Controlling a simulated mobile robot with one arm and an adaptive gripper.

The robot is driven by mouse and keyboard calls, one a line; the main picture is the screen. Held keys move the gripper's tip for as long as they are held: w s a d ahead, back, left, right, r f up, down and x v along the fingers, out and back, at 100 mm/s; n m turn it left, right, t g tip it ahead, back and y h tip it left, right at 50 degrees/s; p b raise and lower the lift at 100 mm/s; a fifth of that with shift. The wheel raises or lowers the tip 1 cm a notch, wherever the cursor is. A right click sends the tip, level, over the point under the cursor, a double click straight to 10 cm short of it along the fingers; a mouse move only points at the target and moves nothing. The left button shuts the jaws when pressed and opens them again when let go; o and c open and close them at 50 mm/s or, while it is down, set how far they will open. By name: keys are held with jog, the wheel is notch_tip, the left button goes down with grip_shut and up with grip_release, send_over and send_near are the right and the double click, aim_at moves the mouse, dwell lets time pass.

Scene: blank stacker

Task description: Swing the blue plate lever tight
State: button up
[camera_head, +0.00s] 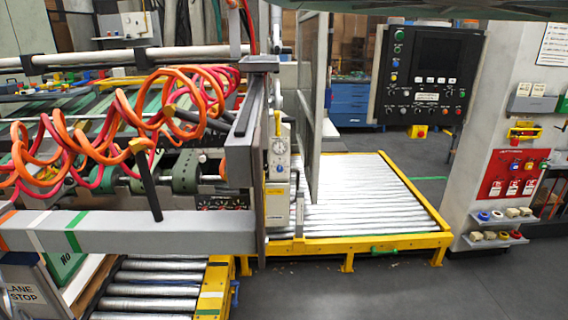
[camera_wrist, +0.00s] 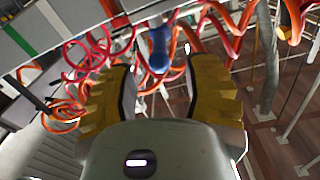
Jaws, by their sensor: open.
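In the wrist view, a blue lever handle (camera_wrist: 158,50) shows just beyond my gripper (camera_wrist: 160,72), roughly centred between its two yellow fingers. The fingers are spread apart with nothing held between them. I cannot tell how far the handle is from the fingertips. My gripper does not show in the head view, and I cannot make out the blue lever there for certain.
Orange and red coiled hoses (camera_head: 115,125) hang over the machine frame (camera_head: 130,230) and also show around my fingers in the wrist view (camera_wrist: 90,50). A yellow-framed roller conveyor (camera_head: 370,195) and a control panel (camera_head: 428,75) stand to the right. Dark floor (camera_head: 400,285) is clear in front.

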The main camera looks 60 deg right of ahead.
jog(key=v, duration=0.8)
jog(key=shift+s+a, duration=0.25)
jog(key=shift+a, duration=0.1)
